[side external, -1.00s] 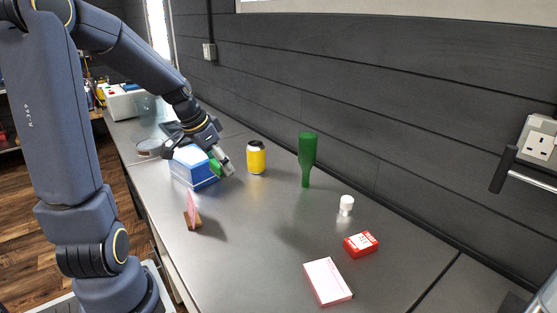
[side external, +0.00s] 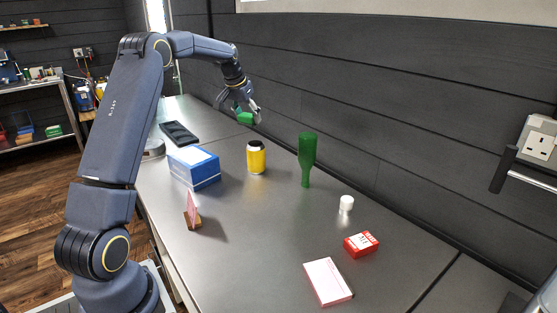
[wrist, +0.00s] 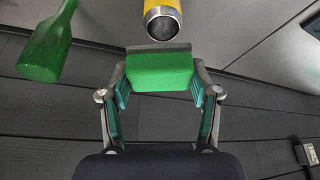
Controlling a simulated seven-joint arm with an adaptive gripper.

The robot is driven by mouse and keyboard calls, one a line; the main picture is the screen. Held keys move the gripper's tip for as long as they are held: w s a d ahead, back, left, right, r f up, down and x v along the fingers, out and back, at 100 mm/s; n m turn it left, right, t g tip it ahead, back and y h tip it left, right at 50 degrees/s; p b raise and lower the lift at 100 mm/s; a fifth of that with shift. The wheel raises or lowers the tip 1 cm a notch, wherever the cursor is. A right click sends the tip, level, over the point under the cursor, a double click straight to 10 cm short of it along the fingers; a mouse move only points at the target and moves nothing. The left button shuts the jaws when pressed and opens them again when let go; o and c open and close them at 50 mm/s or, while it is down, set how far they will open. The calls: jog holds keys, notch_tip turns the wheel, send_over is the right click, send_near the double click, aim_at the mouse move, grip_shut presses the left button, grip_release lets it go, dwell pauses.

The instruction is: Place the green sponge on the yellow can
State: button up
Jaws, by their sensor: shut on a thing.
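The green sponge (side external: 245,118) is held between the fingers of my gripper (side external: 246,116), raised above the table toward the back. In the wrist view the sponge (wrist: 160,72) sits between both fingers of my gripper (wrist: 160,85). The yellow can (side external: 257,159) stands upright on the table with a dark top, below and slightly right of my gripper in the side view. In the wrist view the can (wrist: 162,18) shows beyond the sponge at the top, and a gap in the picture separates them slightly or not at all; the true distance is unclear.
A green bottle (side external: 307,160) stands right of the can. A blue and white box (side external: 194,168) is to its left. The dark wall (side external: 400,110) runs close behind.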

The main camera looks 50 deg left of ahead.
send_over(257, 142)
jog(key=s, duration=0.1)
jog(key=f, duration=0.5)
jog(key=shift+s+d+f, duration=0.15)
jog(key=shift+d, duration=0.25)
jog(key=shift+f, duration=1.65)
jog(key=shift+f, duration=0.1)
jog(key=o, duration=1)
jog(key=shift+c, duration=0.2)
